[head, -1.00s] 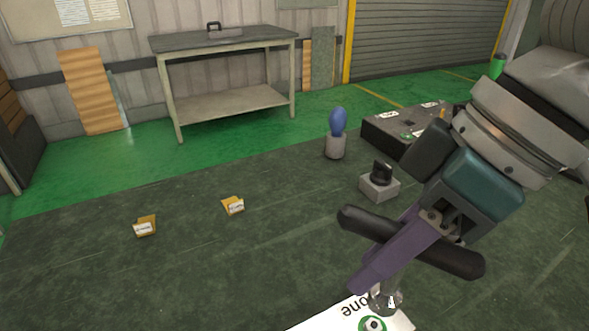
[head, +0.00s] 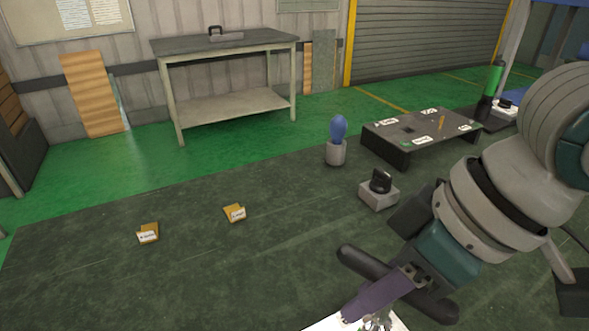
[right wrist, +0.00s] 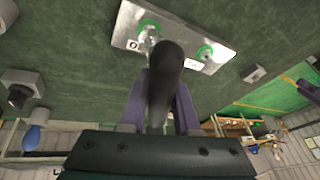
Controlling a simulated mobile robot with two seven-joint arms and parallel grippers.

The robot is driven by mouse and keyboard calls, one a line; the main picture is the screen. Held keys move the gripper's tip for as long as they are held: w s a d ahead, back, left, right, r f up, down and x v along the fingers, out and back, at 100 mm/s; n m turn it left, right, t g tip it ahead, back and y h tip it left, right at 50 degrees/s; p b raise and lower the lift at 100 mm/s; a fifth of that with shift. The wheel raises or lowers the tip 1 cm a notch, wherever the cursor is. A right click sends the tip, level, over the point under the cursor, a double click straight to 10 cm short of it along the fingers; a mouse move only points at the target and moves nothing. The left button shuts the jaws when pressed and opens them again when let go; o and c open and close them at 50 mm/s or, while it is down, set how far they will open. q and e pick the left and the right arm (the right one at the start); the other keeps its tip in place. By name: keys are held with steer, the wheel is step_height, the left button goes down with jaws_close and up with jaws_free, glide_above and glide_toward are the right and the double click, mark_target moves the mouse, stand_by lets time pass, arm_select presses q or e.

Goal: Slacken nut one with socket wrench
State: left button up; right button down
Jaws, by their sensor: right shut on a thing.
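My right gripper (head: 375,296) is at the bottom right of the head view, its purple fingers shut on the black handle of the socket wrench (head: 362,262). The handle also shows between the fingers in the right wrist view (right wrist: 164,75). The wrench's shiny socket (head: 378,321) is low over the white plate (head: 322,325). In the right wrist view the plate (right wrist: 180,44) has two green rings; shiny metal shows at the left ring, nut one (right wrist: 149,36), partly behind the handle. I cannot tell whether the socket is seated. My left gripper is out of view.
A grey block with a black knob (head: 379,190) and a blue-handled tool in a grey holder (head: 337,140) stand beyond the gripper.

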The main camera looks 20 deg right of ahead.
steer(key=shift+w+r+m+t+h+p, duration=0.15)
steer(key=shift+m+t+h+p, duration=0.15)
steer(key=shift+m+p, duration=0.75)
steer(key=shift+d+m, duration=0.1)
steer(key=shift+m, duration=0.15)
steer(key=shift+m+p, duration=0.3)
steer(key=shift+p, duration=0.45)
steer(key=shift+d+m+t+h+p, duration=0.15)
steer(key=shift+m+t+h+p, duration=0.35)
steer(key=shift+m+p, duration=0.7)
steer(key=shift+w+m+h+p, duration=0.1)
steer(key=shift+m+h+p, duration=0.2)
steer(key=shift+d, duration=0.1)
